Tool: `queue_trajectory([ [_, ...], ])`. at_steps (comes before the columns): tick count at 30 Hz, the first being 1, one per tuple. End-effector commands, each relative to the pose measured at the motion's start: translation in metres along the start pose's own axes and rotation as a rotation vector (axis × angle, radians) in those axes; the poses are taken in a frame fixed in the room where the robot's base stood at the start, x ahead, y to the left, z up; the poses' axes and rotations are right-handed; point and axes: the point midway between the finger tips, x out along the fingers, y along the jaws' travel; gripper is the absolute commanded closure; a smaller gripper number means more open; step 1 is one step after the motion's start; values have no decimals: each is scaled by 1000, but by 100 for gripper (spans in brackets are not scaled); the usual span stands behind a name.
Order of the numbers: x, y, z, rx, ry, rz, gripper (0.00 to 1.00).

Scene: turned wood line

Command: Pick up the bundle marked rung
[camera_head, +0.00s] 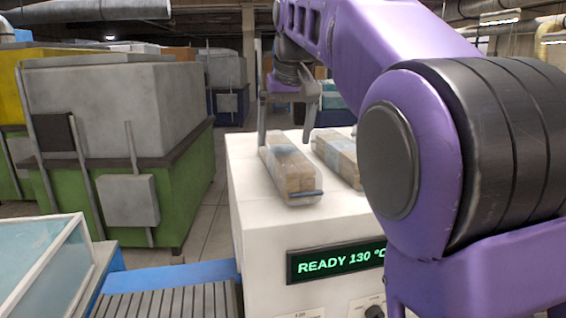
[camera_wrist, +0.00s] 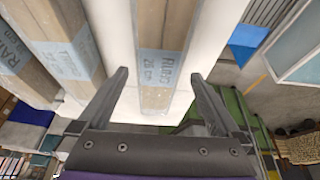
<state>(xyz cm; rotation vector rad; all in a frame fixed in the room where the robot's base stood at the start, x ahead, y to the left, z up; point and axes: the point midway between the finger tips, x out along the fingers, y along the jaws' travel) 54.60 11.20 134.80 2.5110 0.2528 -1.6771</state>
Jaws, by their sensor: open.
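A long wooden bundle in clear wrap (camera_head: 288,172) lies at the left on top of a white machine. In the wrist view this bundle (camera_wrist: 163,30) runs between my fingers. Its pale blue label shows small lettering and a length in cm; I cannot read the word for sure. My gripper (camera_head: 286,124) is open over the far end of this bundle, one finger to each side. In the wrist view my gripper (camera_wrist: 160,78) holds nothing, and I cannot tell whether the fingers touch the bundle.
A second wrapped bundle (camera_head: 338,155) lies close on the right, with a narrow gap. The wrist view shows further labelled bundles, one in the middle (camera_wrist: 68,60) and one at the left edge (camera_wrist: 18,62). The white machine (camera_head: 250,215) has a lit display (camera_head: 335,262) reading READY 130 °C.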

Motion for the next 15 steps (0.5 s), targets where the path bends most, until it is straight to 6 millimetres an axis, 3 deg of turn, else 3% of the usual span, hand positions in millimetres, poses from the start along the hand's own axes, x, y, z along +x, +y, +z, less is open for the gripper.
queue_trajectory([
  [10,43,1,-2,1,-3,0,0],
  [15,55,1,-2,1,-1,0,0],
])
